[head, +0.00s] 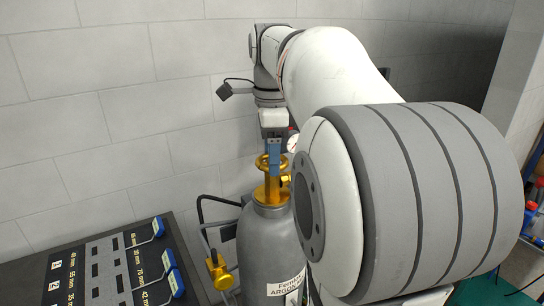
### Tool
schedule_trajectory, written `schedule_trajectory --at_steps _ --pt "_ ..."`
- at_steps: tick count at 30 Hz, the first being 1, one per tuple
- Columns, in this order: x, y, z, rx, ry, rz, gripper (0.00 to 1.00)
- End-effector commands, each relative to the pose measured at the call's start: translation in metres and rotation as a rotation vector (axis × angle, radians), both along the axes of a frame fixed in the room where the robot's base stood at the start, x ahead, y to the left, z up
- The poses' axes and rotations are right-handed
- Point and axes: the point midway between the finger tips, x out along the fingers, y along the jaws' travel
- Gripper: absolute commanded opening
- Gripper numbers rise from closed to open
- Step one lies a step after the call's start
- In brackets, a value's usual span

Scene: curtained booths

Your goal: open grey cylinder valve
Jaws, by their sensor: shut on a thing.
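The grey gas cylinder (268,240) stands upright in front of the wall, with a label that reads ARGON in part. Its brass valve (272,188) is on top, with a round golden handwheel (262,163) at the upper end. My gripper (273,158) points down from above, with its blue fingers at the handwheel. It is shut on the handwheel. The far side of the wheel and part of the fingertips are hidden. My arm covers the right side of the cylinder.
A pressure gauge (292,142) sits just right of my fingers, partly hidden. A yellow fitting (219,272) with hoses hangs left of the cylinder. A dark panel with blue-handled levers (151,230) lies at the lower left. Coloured bottles (532,217) stand at the far right.

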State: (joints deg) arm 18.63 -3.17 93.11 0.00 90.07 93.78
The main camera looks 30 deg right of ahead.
Motion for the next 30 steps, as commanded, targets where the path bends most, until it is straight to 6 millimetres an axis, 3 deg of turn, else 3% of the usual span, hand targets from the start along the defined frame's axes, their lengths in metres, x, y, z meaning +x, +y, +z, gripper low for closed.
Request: schedule_trajectory --at_steps 4,14,23,30 --pt "0.0000 -0.0001 0.0003 0.000 0.000 0.092 0.32" --pt "-0.0001 -0.0003 0.0005 0.000 0.000 0.125 0.32" --pt "-0.0005 -0.0003 0.0004 0.000 0.001 0.397 0.32" --pt "-0.0004 -0.0005 -0.0002 0.000 0.001 0.412 0.32"
